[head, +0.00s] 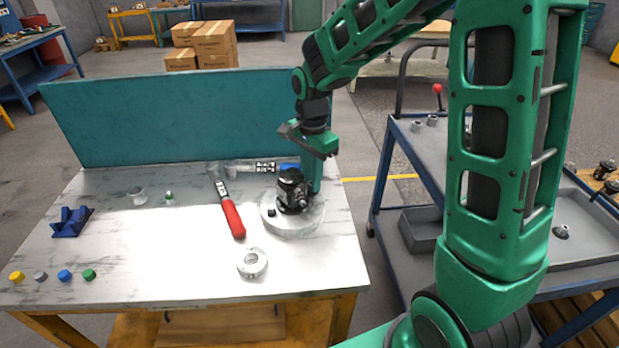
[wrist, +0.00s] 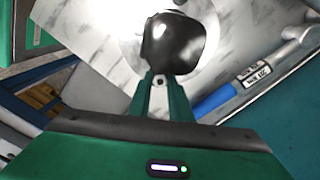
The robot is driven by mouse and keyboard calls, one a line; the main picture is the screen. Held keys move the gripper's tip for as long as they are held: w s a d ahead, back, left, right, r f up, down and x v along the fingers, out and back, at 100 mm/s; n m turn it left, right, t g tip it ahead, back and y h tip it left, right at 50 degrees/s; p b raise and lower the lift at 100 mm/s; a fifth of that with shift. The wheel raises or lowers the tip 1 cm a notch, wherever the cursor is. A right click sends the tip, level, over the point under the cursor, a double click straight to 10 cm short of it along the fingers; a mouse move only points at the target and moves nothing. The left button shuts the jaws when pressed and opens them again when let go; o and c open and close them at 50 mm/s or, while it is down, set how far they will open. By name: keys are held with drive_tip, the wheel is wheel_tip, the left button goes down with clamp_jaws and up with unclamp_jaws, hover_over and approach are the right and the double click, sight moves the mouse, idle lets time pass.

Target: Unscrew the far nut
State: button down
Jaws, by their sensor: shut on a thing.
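The black hydraulic motor (head: 292,190) stands upright on a round pale base (head: 284,229) at the right of the table. It also shows in the wrist view (wrist: 172,42). My gripper (head: 312,190) points down at the far right side of the motor. In the wrist view my gripper (wrist: 160,82) has its green fingers closed together on the far nut (wrist: 160,80), a small dark piece right beside the motor. The motor hides the far nut and the fingertips in the head view. A small dark nut (head: 271,212) shows on the near left of the base.
A red-handled wrench (head: 233,217) lies left of the base. A blue-handled wrench (head: 262,167) lies behind it. A pale flange (head: 252,263) sits in front. A blue holder (head: 72,222) and several coloured caps are at the left. The table's middle left is mostly clear.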

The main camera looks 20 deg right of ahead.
drive_tip(key=n, duration=0.4)
drive_tip(key=c, duration=1.9)
unclamp_jaws()
drive_tip(key=shift+o, duration=0.2)
drive_tip(key=m, duration=0.4)
drive_tip(key=shift+m, duration=0.4)
drive_tip(key=m, duration=0.5)
